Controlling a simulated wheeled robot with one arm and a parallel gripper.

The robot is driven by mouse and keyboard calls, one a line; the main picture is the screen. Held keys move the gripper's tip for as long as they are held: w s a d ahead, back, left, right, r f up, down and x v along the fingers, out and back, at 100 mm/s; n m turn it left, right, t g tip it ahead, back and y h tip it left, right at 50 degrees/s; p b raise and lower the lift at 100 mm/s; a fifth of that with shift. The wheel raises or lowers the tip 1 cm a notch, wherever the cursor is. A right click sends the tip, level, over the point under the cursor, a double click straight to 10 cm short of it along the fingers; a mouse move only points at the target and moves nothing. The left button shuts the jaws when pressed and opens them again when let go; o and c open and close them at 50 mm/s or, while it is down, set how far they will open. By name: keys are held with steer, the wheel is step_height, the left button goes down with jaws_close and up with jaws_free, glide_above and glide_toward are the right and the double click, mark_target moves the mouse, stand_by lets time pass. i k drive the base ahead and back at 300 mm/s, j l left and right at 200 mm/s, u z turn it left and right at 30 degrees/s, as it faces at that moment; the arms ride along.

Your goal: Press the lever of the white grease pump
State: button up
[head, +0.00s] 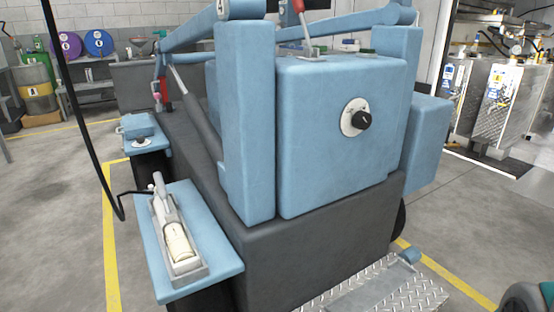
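The white grease pump (176,235) lies in a grey metal holder on a light blue side shelf (219,263), at the lower left of the head view. Its body is a cream-white cylinder with a small label. A pale grey lever (160,190) sits at its far end and points up and away from the cylinder. A black hose runs from that end to the left. My gripper is not recognisable in this view, and nothing is seen touching the pump or its lever.
A large blue and grey machine (340,135) with a black knob (361,121) fills the middle. A dangling black hose (83,130) hangs left of the shelf. The floor left of the shelf (50,220) is clear. A diamond-plate step (375,293) lies at the front right.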

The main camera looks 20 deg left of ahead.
mark_target(161, 189)
steer(key=u, duration=1.8)
